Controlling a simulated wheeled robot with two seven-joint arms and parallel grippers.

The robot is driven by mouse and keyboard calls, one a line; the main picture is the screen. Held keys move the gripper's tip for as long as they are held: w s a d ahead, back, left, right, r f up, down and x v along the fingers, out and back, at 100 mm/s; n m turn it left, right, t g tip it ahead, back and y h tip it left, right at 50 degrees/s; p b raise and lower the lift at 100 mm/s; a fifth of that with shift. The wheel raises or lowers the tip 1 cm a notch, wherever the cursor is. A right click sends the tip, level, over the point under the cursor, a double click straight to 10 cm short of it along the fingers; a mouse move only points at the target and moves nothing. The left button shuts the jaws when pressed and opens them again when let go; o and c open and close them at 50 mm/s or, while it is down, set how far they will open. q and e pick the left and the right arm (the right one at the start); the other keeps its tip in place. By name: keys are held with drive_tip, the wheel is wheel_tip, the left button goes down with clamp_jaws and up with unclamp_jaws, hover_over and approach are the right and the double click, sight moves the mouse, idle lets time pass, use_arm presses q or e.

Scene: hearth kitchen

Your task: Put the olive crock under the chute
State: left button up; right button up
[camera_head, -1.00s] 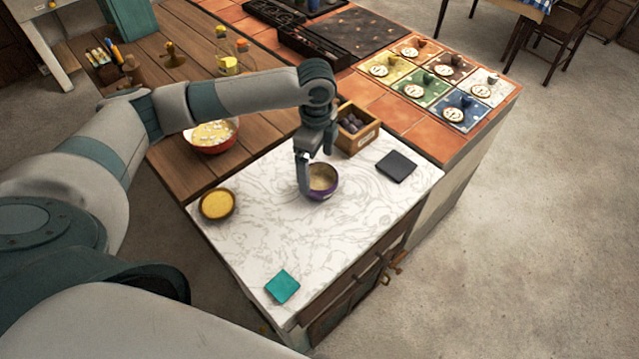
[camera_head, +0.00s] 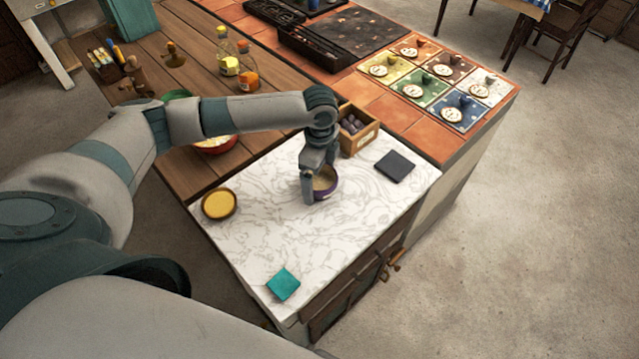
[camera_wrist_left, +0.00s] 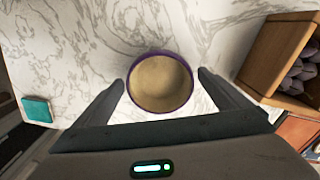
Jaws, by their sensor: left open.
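My left gripper (camera_head: 318,186) is open over a purple bowl (camera_head: 331,190) on the white marble top. In the left wrist view the purple bowl (camera_wrist_left: 160,108), with a tan inside, sits between the two open fingers, with a gap on each side. I cannot make out an olive crock for sure. A green rim (camera_head: 178,94) shows behind my left arm, mostly hidden. I cannot identify a chute in these views. My right gripper is not in view.
A wooden crate (camera_head: 360,139) of dark items stands close behind the bowl. A yellow-filled dish (camera_head: 219,204), a teal square (camera_head: 283,284) and a dark square (camera_head: 396,166) lie on the marble. Coloured tiles (camera_head: 463,111) lie at the back right. The marble's front middle is clear.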

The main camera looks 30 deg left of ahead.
sight(320, 184)
use_arm(q)
drive_tip(key=c, duration=1.4)
drive_tip(key=shift+c, duration=0.2)
drive_tip(key=shift+w+r, duration=0.1)
drive_tip(key=shift+r, duration=0.1)
drive_tip(key=shift+r+b, duration=0.4)
drive_tip(key=shift+r, duration=0.2)
wheel_tip(320, 184, up, 3)
drive_tip(key=shift+f+b, duration=0.2)
drive_tip(key=shift+b, duration=0.3)
drive_tip(key=d+r+b, duration=0.2)
drive_tip(key=d+r, duration=0.5)
drive_tip(key=d, duration=0.4)
drive_tip(key=shift+s+d+b, duration=0.35)
drive_tip(key=shift+b, duration=0.05)
